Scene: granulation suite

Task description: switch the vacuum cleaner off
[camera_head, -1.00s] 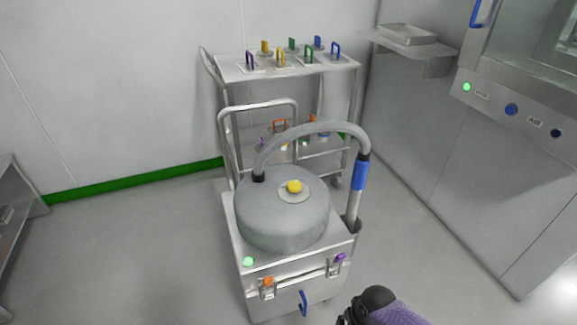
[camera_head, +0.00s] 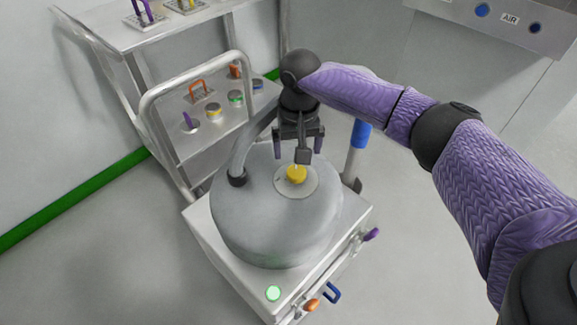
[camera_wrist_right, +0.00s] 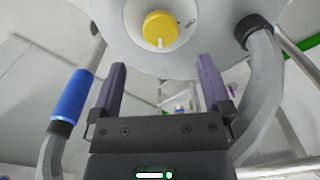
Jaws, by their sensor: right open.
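The vacuum cleaner (camera_head: 262,220) has a round grey drum on a steel cart. A yellow knob (camera_head: 297,174) sits on a pale disc on its lid. The knob also shows at the top of the right wrist view (camera_wrist_right: 160,28), with a pale pointer line toward the picture's bottom and small dark marks on the disc to its right. A round light (camera_head: 273,293) at the cart's front corner glows green. My right gripper (camera_head: 298,150) points down above the lid, just behind the knob. Its purple fingers (camera_wrist_right: 162,68) are open and empty, apart from the knob. My left gripper is out of view.
The grey hose (camera_head: 242,155) rises from the lid beside my gripper. A shelf trolley (camera_head: 125,40) with coloured handles is at the back. Open floor lies left and right of the cart.

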